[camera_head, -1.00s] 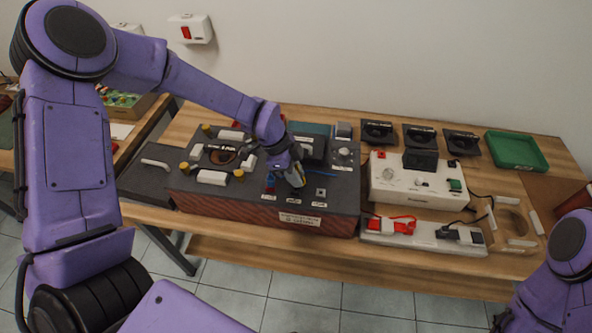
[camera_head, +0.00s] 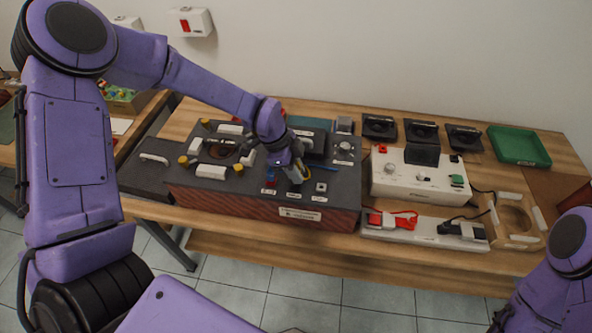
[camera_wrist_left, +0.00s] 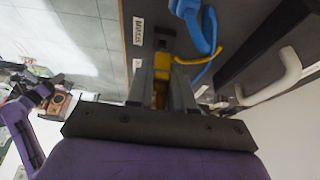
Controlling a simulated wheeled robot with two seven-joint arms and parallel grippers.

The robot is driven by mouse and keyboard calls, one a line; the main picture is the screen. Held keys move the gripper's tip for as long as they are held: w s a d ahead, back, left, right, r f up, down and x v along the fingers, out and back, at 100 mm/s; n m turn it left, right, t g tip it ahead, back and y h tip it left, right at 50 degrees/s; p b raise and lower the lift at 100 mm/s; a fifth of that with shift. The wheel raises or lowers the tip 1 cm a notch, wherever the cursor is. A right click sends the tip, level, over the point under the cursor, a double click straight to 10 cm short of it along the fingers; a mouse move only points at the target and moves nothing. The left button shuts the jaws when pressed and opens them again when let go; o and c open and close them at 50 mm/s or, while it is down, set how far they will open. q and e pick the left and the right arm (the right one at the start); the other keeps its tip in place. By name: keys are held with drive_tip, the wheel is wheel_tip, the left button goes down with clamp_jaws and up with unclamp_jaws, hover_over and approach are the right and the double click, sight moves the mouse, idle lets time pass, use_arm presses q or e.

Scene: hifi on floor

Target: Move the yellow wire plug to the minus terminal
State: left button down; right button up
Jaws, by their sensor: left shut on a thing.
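My left gripper (camera_head: 297,179) is over the front right part of the dark-topped console (camera_head: 215,204) in the head view. In the left wrist view the fingers (camera_wrist_left: 161,98) are shut on the yellow wire plug (camera_wrist_left: 161,72), and its yellow wire (camera_wrist_left: 204,59) bends off to the side. A blue wire (camera_wrist_left: 207,30) lies close by. A dark square socket (camera_wrist_left: 165,34) with a small label shows just beyond the fingertips. In the head view a grey socket (camera_head: 321,187) is right of the gripper. The labels are too small to read. My right gripper is not in view.
A white control box (camera_head: 415,184) stands right of the console. A white strip (camera_head: 425,229) with red and black leads lies in front of it. Black stands (camera_head: 420,132) and a green tray (camera_head: 518,145) are at the back. White handles and yellow knobs crowd the console's left.

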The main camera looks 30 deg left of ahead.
use_arm(q)
drive_tip(key=shift+f+b, duration=0.75)
drive_tip(key=shift+f, duration=0.05)
idle(0.9)
drive_tip(key=shift+f+b, duration=0.2)
drive_tip(key=shift+b, duration=0.3)
idle(1.9)
idle(0.3)
drive_tip(key=c, duration=0.9)
unclamp_jaws()
drive_tip(key=shift+r, duration=0.15)
drive_tip(key=shift+w+d+r+p+v, duration=0.1)
drive_tip(key=shift+d+p+v, duration=0.15)
drive_tip(key=shift+v, duration=2.25)
drive_tip(key=shift+w+d+r+p+v, duration=0.15)
drive_tip(key=shift+d+v, duration=0.15)
drive_tip(key=shift+v, duration=2.2)
drive_tip(key=shift+s+d+r+p+v, duration=0.15)
drive_tip(key=shift+d+v, duration=0.15)
drive_tip(key=shift+v, duration=2.15)
